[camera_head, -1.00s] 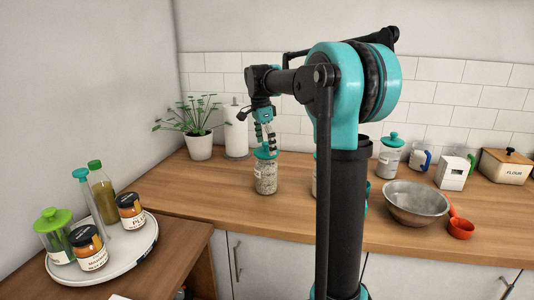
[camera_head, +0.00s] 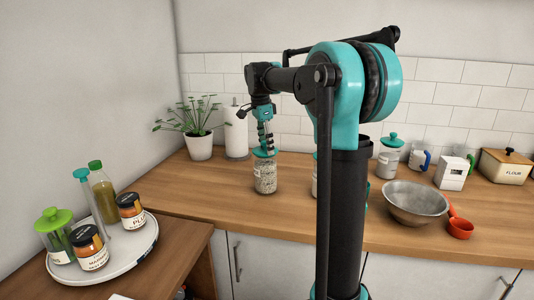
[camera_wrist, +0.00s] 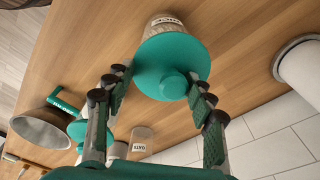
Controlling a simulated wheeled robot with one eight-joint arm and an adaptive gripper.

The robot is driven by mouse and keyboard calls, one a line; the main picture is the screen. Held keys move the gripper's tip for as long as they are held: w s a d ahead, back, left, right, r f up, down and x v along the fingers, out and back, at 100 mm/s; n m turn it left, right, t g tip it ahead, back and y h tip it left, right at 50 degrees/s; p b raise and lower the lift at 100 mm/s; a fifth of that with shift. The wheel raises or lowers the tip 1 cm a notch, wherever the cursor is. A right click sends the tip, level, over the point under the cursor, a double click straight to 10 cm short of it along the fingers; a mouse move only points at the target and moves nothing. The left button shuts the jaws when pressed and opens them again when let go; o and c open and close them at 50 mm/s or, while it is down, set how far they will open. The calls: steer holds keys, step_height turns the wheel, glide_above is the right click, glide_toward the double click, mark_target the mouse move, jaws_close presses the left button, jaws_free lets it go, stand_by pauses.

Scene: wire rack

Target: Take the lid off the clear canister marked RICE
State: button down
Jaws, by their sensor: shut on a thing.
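The clear canister (camera_head: 265,178) holds pale speckled contents and stands upright on the wooden counter, left of my arm's column. Its label (camera_wrist: 167,20) shows upside down in the wrist view and seems to read RICE. The round teal lid (camera_wrist: 160,64) with its knob (camera_wrist: 175,86) is at the canister's top; in the head view the lid (camera_head: 264,152) looks slightly tilted. I cannot tell whether there is a gap under it. My gripper (camera_head: 266,143) points down from above and is shut on the lid. Its fingers (camera_wrist: 158,92) show on either side of the knob.
A plant (camera_head: 198,145) and paper roll (camera_head: 236,135) stand behind the canister. A tray (camera_head: 125,264) with bottles and jars is front left.

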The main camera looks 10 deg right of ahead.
steer(key=shift+w+r, duration=0.1)
steer(key=shift+w, duration=0.1)
steer(key=shift+r, duration=2.95)
